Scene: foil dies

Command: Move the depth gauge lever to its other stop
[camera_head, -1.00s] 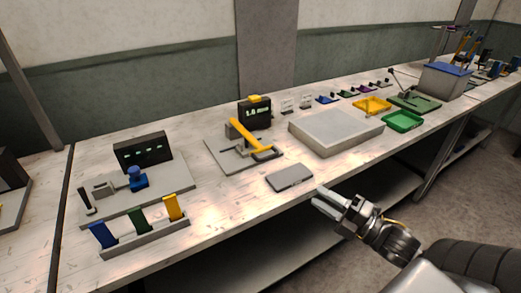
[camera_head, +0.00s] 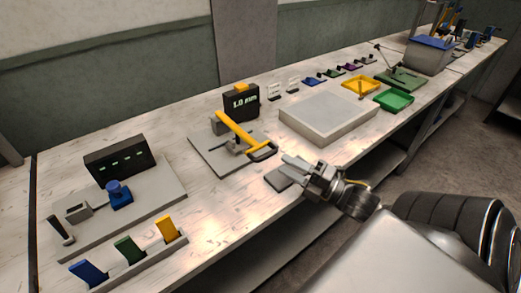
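The depth gauge has a dark display (camera_head: 241,103) that reads 1.0 mm, mounted behind a grey base plate (camera_head: 212,155). Its yellow lever (camera_head: 238,130) lies slanted over the plate, from upper left to lower right. A dark loop-shaped part (camera_head: 263,150) is at its near right end. My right gripper (camera_head: 286,167) is right of and nearer than that loop, apart from the lever, above the table's front edge. Its fingers look parted, with nothing seen between them. My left gripper is not in view.
A large pale box (camera_head: 325,120) stands to the right. Yellow (camera_head: 358,85) and green (camera_head: 394,100) trays are beyond. A station with a blue knob (camera_head: 119,193) and coloured tabs (camera_head: 166,229) is left.

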